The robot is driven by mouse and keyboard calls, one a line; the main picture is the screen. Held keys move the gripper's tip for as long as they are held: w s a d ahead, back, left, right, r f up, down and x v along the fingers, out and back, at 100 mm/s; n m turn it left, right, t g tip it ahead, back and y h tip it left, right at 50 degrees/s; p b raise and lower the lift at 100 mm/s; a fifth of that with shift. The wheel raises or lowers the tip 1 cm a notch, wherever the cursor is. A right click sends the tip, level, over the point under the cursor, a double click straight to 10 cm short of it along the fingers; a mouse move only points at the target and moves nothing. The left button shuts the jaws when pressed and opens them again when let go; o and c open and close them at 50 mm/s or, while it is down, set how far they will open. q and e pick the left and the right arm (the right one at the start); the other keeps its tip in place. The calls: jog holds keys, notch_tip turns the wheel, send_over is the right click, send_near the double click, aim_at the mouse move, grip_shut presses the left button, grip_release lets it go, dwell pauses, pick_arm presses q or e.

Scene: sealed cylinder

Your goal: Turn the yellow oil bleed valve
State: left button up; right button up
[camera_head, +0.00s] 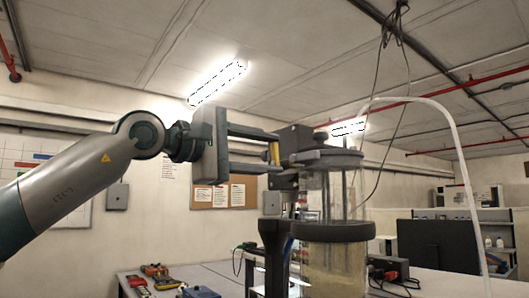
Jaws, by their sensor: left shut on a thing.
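The yellow oil bleed valve (275,152) is a small upright yellow piece on the left side of the sealed cylinder's top. The sealed cylinder (333,249) is a clear vessel with a dark band, a grey lid and pale liquid low inside. My left gripper (274,152) reaches in from the left, with one finger above and one below. Its fingertips are at the yellow valve and it is shut on it. The exact contact is small and partly hidden by the fingers. My right gripper is out of view.
A white hose (455,130) arches from the cylinder's top to the right. The table (225,275) holds red and yellow meters (155,270) at left and a red-black device (388,268) at right. Cables hang from the ceiling behind the cylinder. A monitor (437,245) stands at back right.

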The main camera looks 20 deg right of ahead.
pick_arm(q)
jog(key=shift+s+m, duration=0.15)
jog(key=shift+m, duration=0.65)
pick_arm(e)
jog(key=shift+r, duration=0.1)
pick_arm(q)
jog(key=shift+f, duration=0.1)
jog(key=o, duration=1)
jog(key=shift+o, duration=0.2)
jog(key=b+v, duration=0.6)
jog(key=v, duration=1.1)
jog(key=shift+a, duration=0.15)
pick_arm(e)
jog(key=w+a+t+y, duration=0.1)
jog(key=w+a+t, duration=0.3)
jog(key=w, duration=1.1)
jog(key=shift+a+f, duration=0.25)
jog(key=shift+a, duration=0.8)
